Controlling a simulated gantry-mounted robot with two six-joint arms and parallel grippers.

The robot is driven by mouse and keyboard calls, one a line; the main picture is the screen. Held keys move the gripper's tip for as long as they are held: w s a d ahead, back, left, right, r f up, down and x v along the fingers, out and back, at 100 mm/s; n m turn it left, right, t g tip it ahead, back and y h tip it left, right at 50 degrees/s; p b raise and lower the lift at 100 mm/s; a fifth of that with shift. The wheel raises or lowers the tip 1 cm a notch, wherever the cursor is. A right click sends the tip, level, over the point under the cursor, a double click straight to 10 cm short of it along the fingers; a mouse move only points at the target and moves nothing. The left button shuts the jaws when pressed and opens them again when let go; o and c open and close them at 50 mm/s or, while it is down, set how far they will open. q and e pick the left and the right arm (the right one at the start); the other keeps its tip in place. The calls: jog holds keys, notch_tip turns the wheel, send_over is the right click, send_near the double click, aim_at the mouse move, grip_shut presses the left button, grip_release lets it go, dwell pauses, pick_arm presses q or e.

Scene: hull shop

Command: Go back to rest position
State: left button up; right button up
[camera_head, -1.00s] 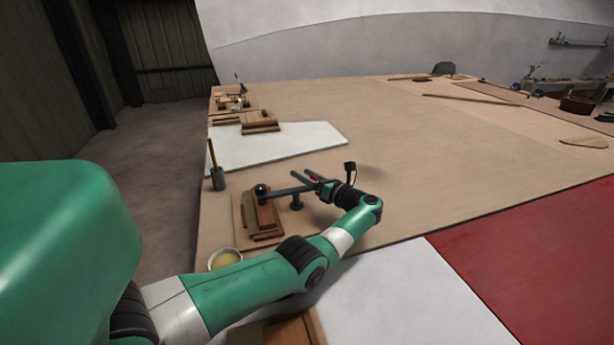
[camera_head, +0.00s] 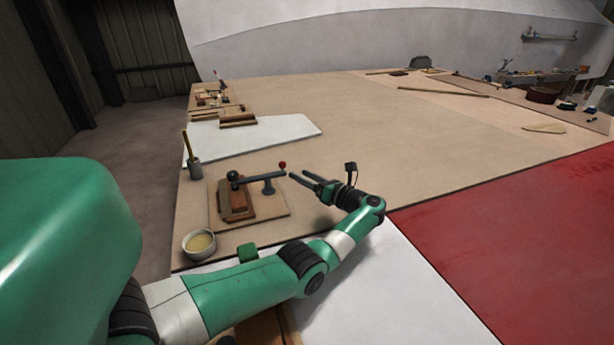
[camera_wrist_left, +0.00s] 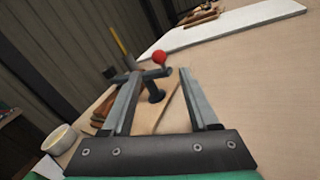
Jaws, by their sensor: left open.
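My left gripper (camera_head: 312,181) is open and empty above the tan table. Its two fingers point left, toward a lever clamp (camera_head: 262,178) with a red ball knob (camera_head: 282,165). The fingertips are close to the knob but appear apart from it. The clamp is mounted on a wooden board with a stack of wood pieces (camera_head: 237,205) under its left end. In the left wrist view, the open fingers (camera_wrist_left: 165,90) frame the clamp post, and the red knob (camera_wrist_left: 160,59) shows beyond them. My right gripper is not in view.
A bowl (camera_head: 200,244) and a cup with a yellow-handled tool (camera_head: 194,168) stand near the table's left edge. A small green block (camera_head: 247,252) lies behind my forearm. A white panel (camera_head: 290,128) lies further back. The middle of the table (camera_head: 400,145) is clear.

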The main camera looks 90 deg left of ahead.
pick_arm(q)
jog(key=shift+s+a, duration=0.3)
jog(key=shift+s, duration=0.05)
jog(key=shift+w, duration=0.1)
